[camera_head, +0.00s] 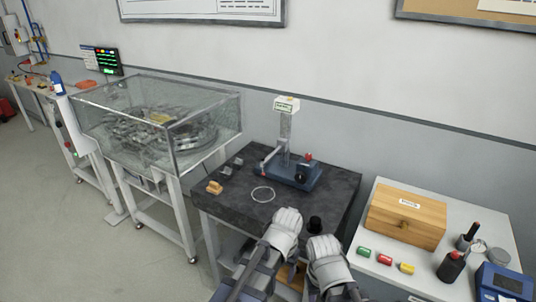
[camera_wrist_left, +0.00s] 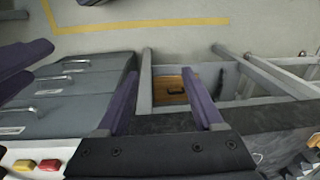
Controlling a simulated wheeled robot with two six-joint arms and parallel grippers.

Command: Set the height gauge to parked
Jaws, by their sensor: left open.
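The height gauge (camera_head: 306,175) stands upright on the dark surface plate (camera_head: 235,208). It has a blue base, a grey column with a white-and-green label on top, a side arm reaching left with a red tip, and a black knob with red above it. My left gripper (camera_head: 252,278) is open and empty, low at the near edge of the table, well short of the gauge. Its two purple fingers stand apart in the left wrist view (camera_wrist_left: 165,92). My right gripper (camera_wrist_left: 25,70) shows only partly there, its purple fingers apart.
A pale ring (camera_head: 263,194), a brass block (camera_head: 214,187), small grey blocks and a black cylinder (camera_head: 315,224) lie on the plate. A glass-cased table (camera_head: 205,130) stands left. A bench with a wooden box (camera_head: 406,216) and coloured cylinders stands right.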

